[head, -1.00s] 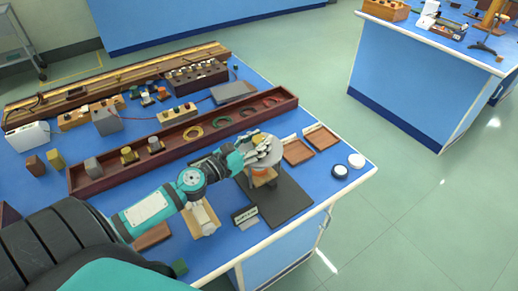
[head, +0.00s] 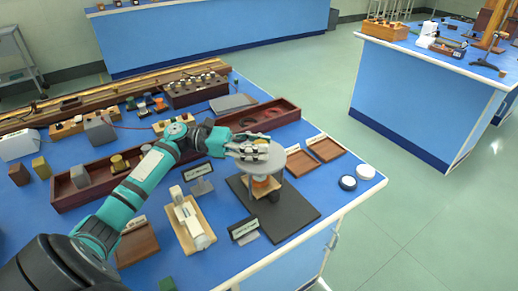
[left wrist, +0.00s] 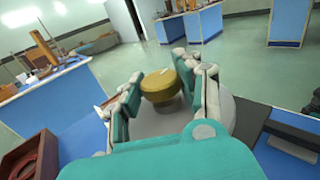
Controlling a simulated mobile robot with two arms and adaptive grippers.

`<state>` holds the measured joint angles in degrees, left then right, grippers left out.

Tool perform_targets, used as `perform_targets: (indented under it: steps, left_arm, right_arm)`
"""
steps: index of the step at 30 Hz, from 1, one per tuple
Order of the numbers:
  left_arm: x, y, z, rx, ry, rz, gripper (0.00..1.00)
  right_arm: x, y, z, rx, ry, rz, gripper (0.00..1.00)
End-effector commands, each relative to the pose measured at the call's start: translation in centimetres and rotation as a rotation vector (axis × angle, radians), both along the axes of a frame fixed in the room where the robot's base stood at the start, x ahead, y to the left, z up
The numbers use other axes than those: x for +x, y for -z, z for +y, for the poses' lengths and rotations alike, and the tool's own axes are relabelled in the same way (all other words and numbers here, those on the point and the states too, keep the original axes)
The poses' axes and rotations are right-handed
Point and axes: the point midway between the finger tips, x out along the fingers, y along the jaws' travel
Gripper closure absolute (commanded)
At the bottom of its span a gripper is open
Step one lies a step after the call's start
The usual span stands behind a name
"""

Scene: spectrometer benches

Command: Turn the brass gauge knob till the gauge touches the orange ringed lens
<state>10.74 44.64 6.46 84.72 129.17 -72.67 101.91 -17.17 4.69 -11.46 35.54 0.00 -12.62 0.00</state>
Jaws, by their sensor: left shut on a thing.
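My left gripper (head: 255,148) is at the top of a small stand with a round grey disc (head: 275,164). In the left wrist view its fingers (left wrist: 163,88) are shut on the brass gauge knob (left wrist: 160,85), one on each side. The knob is hidden by the fingers in the head view. The orange ringed lens (head: 262,182) sits under the disc, low on the stand, partly in shadow. Whether the gauge touches the lens is too small to tell. My right gripper is not in view.
The stand is on a dark mat (head: 298,217) near the bench's front edge. A white instrument on a wooden base (head: 203,222) stands to its left. Two brown trays (head: 327,150) and a white round piece (head: 365,172) lie to its right. A long dark red tray (head: 285,112) runs behind.

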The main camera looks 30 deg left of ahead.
Motion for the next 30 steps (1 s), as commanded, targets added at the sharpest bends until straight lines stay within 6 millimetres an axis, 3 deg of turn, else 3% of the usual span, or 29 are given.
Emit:
perform_targets:
  steps: [10, 27, 28, 30]
  left_arm:
    - [0.1, -0.03, 0.0, 0.001, 0.145, -0.001, 0.97]
    - [0.05, 0.04, -0.05, 0.001, 0.173, 0.0, 0.97]
    - [0.05, 0.05, -0.06, 0.001, 0.173, 0.0, 0.61]
    - [0.04, 0.05, -0.06, 0.001, 0.173, 0.0, 0.52]
  right_arm:
    - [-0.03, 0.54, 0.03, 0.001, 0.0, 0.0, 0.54]
    - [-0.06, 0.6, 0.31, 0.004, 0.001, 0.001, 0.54]
    - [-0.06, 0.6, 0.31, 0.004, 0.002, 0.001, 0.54]
    - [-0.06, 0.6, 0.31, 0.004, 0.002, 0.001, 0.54]
